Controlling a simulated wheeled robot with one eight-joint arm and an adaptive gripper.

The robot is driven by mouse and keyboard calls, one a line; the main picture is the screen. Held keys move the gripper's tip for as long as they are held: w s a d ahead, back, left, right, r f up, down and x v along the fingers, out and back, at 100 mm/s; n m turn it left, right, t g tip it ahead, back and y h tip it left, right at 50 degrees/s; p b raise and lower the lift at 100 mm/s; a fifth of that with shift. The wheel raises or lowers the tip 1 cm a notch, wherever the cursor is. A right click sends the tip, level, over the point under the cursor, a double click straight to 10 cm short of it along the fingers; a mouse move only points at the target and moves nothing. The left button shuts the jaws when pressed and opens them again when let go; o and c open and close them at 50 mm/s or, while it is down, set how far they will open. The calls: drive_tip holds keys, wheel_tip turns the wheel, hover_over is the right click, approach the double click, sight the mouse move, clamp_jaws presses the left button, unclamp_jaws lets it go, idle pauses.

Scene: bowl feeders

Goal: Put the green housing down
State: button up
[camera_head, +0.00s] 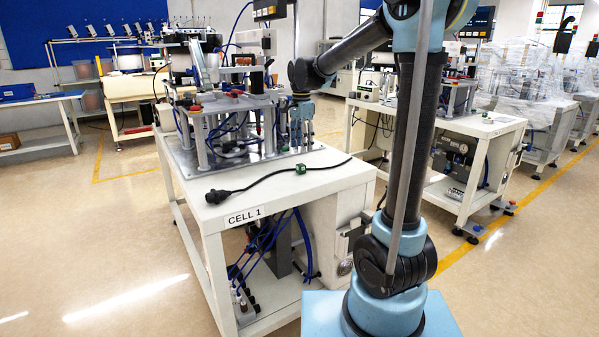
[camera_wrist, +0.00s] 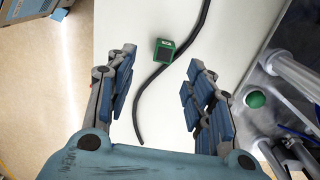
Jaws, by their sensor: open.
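The green housing (camera_head: 301,169) is a small block with a dark face. It rests on the bare front part of the white CELL 1 table (camera_head: 330,178), right by the black cable. In the wrist view the housing (camera_wrist: 163,49) shows beyond the fingertips, on the white top and close against the cable. My gripper (camera_head: 302,142) points down at the right side of the machine plate, behind the housing. The housing is apart from both fingers.
The black cable (camera_head: 262,181) runs across the table top, with a thick plug at its left end. The bowl feeder machine (camera_head: 225,115) fills the back of the table. The table's front strip is otherwise clear. A green round knob (camera_wrist: 256,99) stands right of my fingers.

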hover_over(301, 165)
drive_tip(key=f, duration=0.4)
drive_tip(key=shift+s+f, duration=0.2)
drive_tip(key=f, duration=0.3)
drive_tip(key=shift+w+f, duration=0.35)
drive_tip(key=shift+f, duration=0.8)
drive_tip(key=c, duration=1.1)
drive_tip(key=shift+r, duration=0.1)
